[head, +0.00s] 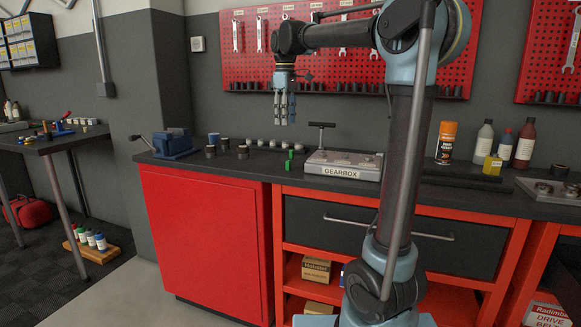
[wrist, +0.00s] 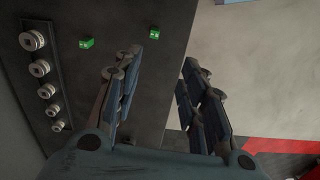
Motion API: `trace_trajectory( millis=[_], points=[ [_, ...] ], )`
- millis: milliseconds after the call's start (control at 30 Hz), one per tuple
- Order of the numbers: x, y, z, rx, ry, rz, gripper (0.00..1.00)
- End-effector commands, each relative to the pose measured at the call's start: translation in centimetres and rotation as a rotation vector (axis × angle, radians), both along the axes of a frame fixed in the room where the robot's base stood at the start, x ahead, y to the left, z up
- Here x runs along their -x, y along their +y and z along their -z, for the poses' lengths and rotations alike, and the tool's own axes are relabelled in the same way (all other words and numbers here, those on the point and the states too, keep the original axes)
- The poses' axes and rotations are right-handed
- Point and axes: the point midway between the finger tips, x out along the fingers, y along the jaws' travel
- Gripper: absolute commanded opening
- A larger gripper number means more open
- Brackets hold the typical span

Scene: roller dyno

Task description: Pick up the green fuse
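In the head view one fuse (head: 290,154) is just behind the other fuse (head: 287,165), left of the gearbox. In the wrist view they show as one fuse (wrist: 87,43) at upper left and another (wrist: 154,33) at the top, beyond my fingers. My gripper (head: 284,112) points down and hangs well above the worktop over the fuses. In the wrist view my gripper (wrist: 162,80) has its fingers apart with nothing between them.
A gearbox block (head: 344,165) with a T-handle stands right of the fuses. A row of metal knobs (wrist: 39,69) lies behind them. A blue vice (head: 174,142) and dark cylinders (head: 243,152) stand to the left. A red pegboard (head: 350,50) covers the wall behind.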

Motion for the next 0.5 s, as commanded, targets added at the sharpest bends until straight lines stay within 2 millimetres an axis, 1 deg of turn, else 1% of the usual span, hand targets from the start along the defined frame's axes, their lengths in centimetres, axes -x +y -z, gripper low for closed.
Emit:
trace_trajectory(
  millis=[67,167,300,500],
  points=[
    [-0.3,-0.1,0.2,0.001,0.001,-0.001,0.38],
    [-0.5,-0.6,1.3,0.001,0.001,0.005,0.38],
    [-0.6,-1.2,3.7,0.001,0.001,0.013,0.38],
    [-0.7,-1.5,7.3,0.001,0.001,0.017,0.38]
  ],
)
